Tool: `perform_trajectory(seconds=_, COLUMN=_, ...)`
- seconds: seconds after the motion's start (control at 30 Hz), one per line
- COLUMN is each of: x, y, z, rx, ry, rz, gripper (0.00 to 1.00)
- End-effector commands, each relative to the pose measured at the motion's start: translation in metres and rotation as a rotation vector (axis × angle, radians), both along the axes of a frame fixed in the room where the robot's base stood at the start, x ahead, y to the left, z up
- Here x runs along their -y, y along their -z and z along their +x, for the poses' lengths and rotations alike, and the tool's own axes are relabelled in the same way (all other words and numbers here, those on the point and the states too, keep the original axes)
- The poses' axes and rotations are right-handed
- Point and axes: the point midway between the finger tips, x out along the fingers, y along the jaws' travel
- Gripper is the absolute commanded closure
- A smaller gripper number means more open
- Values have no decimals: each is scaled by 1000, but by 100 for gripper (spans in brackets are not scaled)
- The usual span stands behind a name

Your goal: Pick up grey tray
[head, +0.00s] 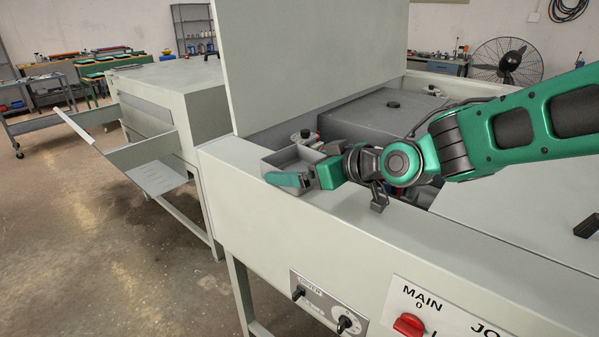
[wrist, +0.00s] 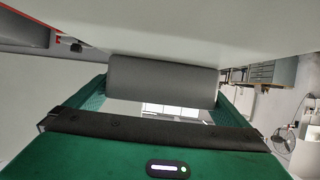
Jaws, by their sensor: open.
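The grey tray (head: 276,161) is a small open box on the light top edge of the machine, near the base of the raised lid, in the head view. My gripper (head: 297,178) is open at the tray's near right side. One green finger lies across the front of the tray; the other finger is hidden. In the wrist view, a plain dark grey face, likely the tray (wrist: 163,80), shows between the two green fingers of my gripper (wrist: 163,95). I cannot tell whether the fingers touch it.
The raised lid (head: 300,60) stands just behind the tray. A dark grey box with a black knob (head: 380,120) sits inside the machine. Control panels with a red switch (head: 409,325) are on the front. A second machine (head: 165,95) with a sloping chute stands left, with open floor before it.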

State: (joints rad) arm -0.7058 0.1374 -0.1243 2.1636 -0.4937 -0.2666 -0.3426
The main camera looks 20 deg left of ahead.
Motion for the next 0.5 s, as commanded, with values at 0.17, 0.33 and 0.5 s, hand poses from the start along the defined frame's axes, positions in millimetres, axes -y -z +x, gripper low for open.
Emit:
perform_trajectory(seconds=0.17, x=-7, y=4, z=4, rx=0, ry=1, rz=-1, gripper=0)
perform_trajectory(seconds=0.33, x=-7, y=4, z=4, rx=0, ry=1, rz=0, gripper=0)
perform_trajectory(seconds=0.5, x=-7, y=4, z=4, rx=0, ry=0, rz=0, gripper=30)
